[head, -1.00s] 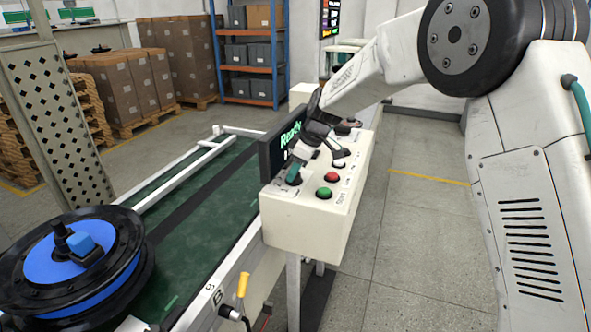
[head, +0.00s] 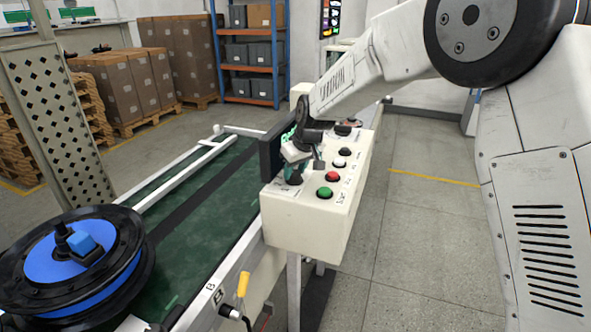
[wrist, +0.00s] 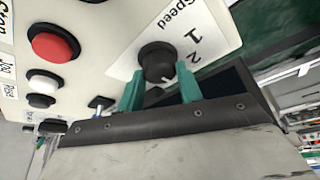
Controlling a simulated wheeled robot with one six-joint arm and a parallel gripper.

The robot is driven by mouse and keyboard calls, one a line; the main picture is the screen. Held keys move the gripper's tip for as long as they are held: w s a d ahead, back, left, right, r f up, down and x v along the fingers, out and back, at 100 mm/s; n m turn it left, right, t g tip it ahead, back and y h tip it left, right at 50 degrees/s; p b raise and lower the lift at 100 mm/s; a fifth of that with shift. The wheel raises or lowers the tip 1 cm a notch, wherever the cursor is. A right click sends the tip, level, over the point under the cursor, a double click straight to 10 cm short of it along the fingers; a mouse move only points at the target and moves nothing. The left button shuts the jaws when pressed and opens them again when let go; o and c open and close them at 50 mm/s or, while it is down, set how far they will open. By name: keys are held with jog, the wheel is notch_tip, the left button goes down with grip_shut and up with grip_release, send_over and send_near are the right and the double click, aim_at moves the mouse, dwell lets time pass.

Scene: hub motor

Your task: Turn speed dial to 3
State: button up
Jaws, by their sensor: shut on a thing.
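The speed dial (wrist: 157,62) is a round black knob on a white label plate with "Speed", "1" and "2" readable; a 3 is not visible. In the wrist view my gripper (wrist: 160,85) has its two green fingers on either side of the knob, shut on it. A small pale mark shows on the knob's lower edge; I cannot tell which number it points to. In the head view my gripper (head: 294,172) is at the near left end of the control box (head: 307,229), with the knob's base partly showing below the fingers.
A red button (head: 332,176), a green button (head: 325,192) and a white button (head: 338,163) sit close beside my gripper. A dark display (head: 270,157) stands along the box's left edge. A hub motor (head: 78,257) rests on the green conveyor (head: 215,195) at left.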

aim_at(301, 187)
dwell(0.3)
jog(key=o, duration=1)
jog(key=v, duration=0.7)
jog(key=shift+s+r, duration=0.2)
jog(key=shift+r, duration=0.15)
